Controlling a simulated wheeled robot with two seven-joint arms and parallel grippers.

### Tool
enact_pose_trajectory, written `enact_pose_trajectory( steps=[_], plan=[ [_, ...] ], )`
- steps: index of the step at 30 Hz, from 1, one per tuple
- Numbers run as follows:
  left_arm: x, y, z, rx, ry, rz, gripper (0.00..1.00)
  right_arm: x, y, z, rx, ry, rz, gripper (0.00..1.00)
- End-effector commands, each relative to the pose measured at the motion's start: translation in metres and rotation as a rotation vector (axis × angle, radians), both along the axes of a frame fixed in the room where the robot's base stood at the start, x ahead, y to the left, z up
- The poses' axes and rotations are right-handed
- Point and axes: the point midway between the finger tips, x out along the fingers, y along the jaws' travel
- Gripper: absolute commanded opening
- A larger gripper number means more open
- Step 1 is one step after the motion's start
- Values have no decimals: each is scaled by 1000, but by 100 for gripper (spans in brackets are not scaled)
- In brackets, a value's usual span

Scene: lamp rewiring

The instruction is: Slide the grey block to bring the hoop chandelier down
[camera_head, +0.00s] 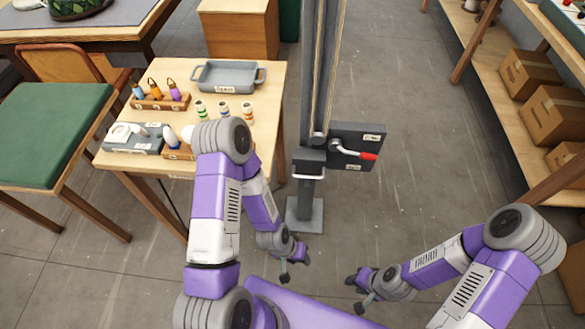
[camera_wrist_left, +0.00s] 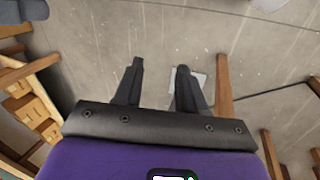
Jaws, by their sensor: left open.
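The grey block (camera_head: 309,160) sits on the upright grey post (camera_head: 308,70), beside a dark plate (camera_head: 367,138) with a red-tipped lever (camera_head: 354,153). No hoop chandelier shows in either view. My left gripper (camera_head: 294,265) is open and empty, below and in front of the block, near the post's foot in the picture. My right gripper (camera_head: 356,294) is open and empty, lower and to the right of the post. Neither gripper touches the block.
A wooden table (camera_head: 270,85) at the left holds a grey tray (camera_head: 228,76), coloured bulbs and a telephone-like item. Shelves with cardboard boxes (camera_head: 530,73) line the right. The floor right of the post is clear.

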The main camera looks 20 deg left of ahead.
Motion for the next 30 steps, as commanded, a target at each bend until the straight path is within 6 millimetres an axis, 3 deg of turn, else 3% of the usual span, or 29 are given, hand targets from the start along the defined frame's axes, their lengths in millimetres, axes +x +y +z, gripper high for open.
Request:
enact_pose_trajectory(
  steps=[5,8,12,15,22,30],
  plan=[
    [57,1,-13,134,-321,-211,40,-1,0,-8,0,3,-1,36],
    [98,7,-15,300,-544,-372,40,-1,-1,-12,0,3,-1,36],
    [146,20,-4,616,-798,-595,40,-1,-1,-18,0,3,-1,36],
    [171,29,10,876,-913,-743,40,-1,-1,-22,0,3,-1,36],
    [198,42,45,1383,-973,-970,40,-1,-1,-28,-1,2,-1,36],
    [211,49,57,1574,-945,-1035,40,-1,0,-32,-1,1,-1,36]
  ],
)
